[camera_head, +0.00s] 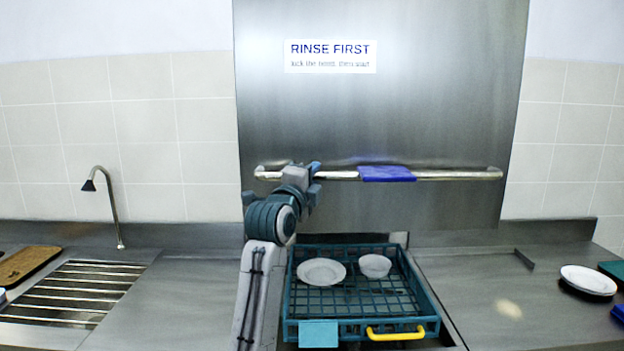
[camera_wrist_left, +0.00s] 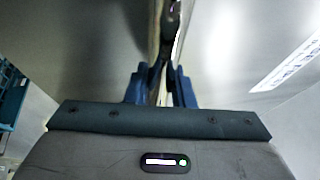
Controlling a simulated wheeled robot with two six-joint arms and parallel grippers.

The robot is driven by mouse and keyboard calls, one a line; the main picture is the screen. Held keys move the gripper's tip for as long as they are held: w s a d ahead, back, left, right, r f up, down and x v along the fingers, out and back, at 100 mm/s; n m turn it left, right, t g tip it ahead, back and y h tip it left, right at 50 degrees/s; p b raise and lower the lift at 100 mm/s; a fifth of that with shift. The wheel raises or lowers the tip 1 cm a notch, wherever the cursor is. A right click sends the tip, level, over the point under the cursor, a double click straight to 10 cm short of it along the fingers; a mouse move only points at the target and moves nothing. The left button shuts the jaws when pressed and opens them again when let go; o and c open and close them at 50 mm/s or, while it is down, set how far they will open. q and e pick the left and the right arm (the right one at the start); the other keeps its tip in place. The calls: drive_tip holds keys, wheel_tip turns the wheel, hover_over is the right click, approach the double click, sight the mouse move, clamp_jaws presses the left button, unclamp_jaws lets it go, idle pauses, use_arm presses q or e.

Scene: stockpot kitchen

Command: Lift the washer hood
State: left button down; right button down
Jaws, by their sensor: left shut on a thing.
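The washer hood (camera_head: 380,110) is a large steel panel standing upright behind the counter, with a "RINSE FIRST" sign on it. A horizontal bar handle (camera_head: 440,175) runs across its lower part, with a blue sleeve (camera_head: 387,174) near the middle. My left gripper (camera_head: 314,171) is at the left part of the bar, left of the blue sleeve, and is shut on the bar. In the left wrist view the bar (camera_wrist_left: 169,45) runs between the blue fingers (camera_wrist_left: 162,88). My right gripper is in neither view.
Below the hood, a teal rack (camera_head: 365,305) with a yellow handle (camera_head: 396,333) holds a plate (camera_head: 321,272) and a bowl (camera_head: 375,266). A tap (camera_head: 112,210) and drain grate (camera_head: 75,290) are at left. A white plate (camera_head: 588,280) lies on the right counter.

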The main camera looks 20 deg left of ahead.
use_arm(q)
drive_tip(key=shift+s+r, duration=0.1)
drive_tip(key=shift+r, duration=0.3)
drive_tip(key=c, duration=1.5)
unclamp_jaws()
drive_tip(key=shift+o, duration=1.2)
drive_tip(key=shift+f, duration=0.1)
drive_tip(key=shift+s+f, duration=0.1)
drive_tip(key=shift+f, duration=0.05)
drive_tip(key=b+v, duration=0.5)
drive_tip(key=v, duration=0.5)
drive_tip(key=shift+s, duration=0.2)
